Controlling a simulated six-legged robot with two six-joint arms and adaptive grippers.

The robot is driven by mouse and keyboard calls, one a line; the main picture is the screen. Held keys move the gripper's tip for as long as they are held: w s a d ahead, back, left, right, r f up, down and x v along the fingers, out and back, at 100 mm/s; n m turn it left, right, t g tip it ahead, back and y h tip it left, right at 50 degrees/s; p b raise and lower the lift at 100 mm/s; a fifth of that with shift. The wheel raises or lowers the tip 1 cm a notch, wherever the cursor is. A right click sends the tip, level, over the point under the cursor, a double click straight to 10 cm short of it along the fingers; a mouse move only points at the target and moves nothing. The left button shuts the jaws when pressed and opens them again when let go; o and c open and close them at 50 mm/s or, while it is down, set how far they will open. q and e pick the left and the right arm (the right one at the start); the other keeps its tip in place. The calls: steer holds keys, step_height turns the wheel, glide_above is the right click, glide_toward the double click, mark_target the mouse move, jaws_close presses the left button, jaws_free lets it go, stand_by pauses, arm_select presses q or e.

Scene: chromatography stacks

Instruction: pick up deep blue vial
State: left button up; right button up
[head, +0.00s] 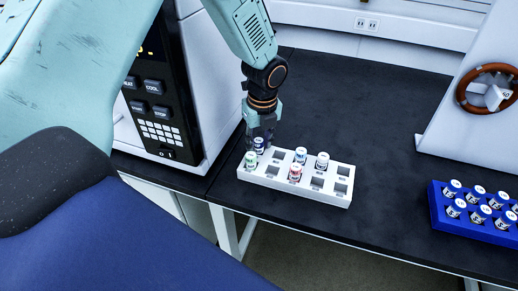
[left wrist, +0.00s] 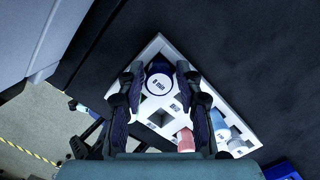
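The deep blue vial (head: 259,146) stands in the back left hole of a white rack (head: 325,197). In the left wrist view the deep blue vial (left wrist: 159,82) has a pale cap reading "0 min" and sits between the two fingers. My left gripper (head: 260,133) points down over that corner of the rack, its fingers on either side of the vial. In the left wrist view the left gripper (left wrist: 160,72) is open, with a small gap seeming to show beside the cap; contact is hard to judge. My right gripper is not in view.
A green-marked vial (head: 251,160) stands close in front of the deep blue one. A red vial (head: 295,174) and two pale-capped vials (head: 322,161) share the rack. An instrument with a keypad (head: 160,132) stands close left. A blue rack (head: 472,232) of vials is at right.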

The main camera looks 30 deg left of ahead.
arm_select(q)
jaws_close()
